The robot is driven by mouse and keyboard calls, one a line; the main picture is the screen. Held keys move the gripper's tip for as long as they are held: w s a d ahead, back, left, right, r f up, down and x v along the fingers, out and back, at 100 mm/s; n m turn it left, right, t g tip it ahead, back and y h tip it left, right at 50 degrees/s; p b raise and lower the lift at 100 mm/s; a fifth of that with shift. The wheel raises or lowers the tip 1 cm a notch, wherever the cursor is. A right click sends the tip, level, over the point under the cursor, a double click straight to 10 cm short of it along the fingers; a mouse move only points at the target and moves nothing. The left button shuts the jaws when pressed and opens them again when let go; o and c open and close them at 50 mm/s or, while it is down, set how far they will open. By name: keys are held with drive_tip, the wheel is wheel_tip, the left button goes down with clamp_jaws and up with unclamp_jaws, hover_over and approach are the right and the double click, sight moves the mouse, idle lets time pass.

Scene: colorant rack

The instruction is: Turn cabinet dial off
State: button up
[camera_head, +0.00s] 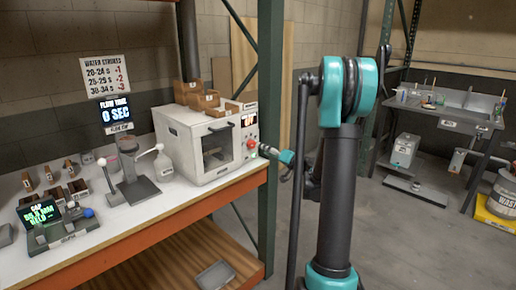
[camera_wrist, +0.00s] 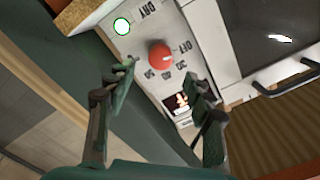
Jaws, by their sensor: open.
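The white cabinet (camera_head: 190,150) stands on the rack's shelf, its windowed door closed. Its red dial (camera_head: 251,143) is on the front panel right of the door. In the wrist view the red dial (camera_wrist: 160,54) sits amid printed marks, with OFF beside it; which mark it points to I cannot tell. My gripper (camera_head: 270,151) is at the panel, close to the dial. In the wrist view my gripper's open fingers (camera_wrist: 159,72) lie on either side of the dial's lower part; contact is unclear. A small lit display (camera_wrist: 178,104) shows near the right finger, its text unreadable.
A green rack post (camera_head: 269,80) stands just right of the cabinet. A round green-white light (camera_wrist: 122,26) is near the dial. Wooden boxes (camera_head: 196,96) sit on the cabinet. A dispenser stand (camera_head: 132,178) is to its left. Open floor lies right of the rack.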

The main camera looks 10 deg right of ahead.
drive_tip(key=v, duration=0.5)
drive_tip(key=shift+s+d, duration=0.15)
drive_tip(key=shift+s, duration=0.15)
drive_tip(key=s+a+f+n+g+h, duration=0.1)
drive_tip(key=s+a+f+g+h, duration=0.1)
drive_tip(key=s+a+f+g, duration=0.4)
drive_tip(key=s+a+f+n+g+h, duration=0.1)
drive_tip(key=s+a+f, duration=0.25)
drive_tip(key=s, duration=0.55)
drive_tip(key=s+d+f+g+h, duration=0.1)
drive_tip(key=s+d+f+h, duration=0.2)
drive_tip(key=s, duration=0.5)
drive_tip(key=s+d+f+g+h, duration=0.2)
drive_tip(key=s+d+f+h, duration=0.1)
drive_tip(key=s, duration=0.6)
drive_tip(key=shift+d+f+h, duration=0.25)
drive_tip(key=shift+f+h, duration=0.3)
drive_tip(key=shift+h, duration=0.25)
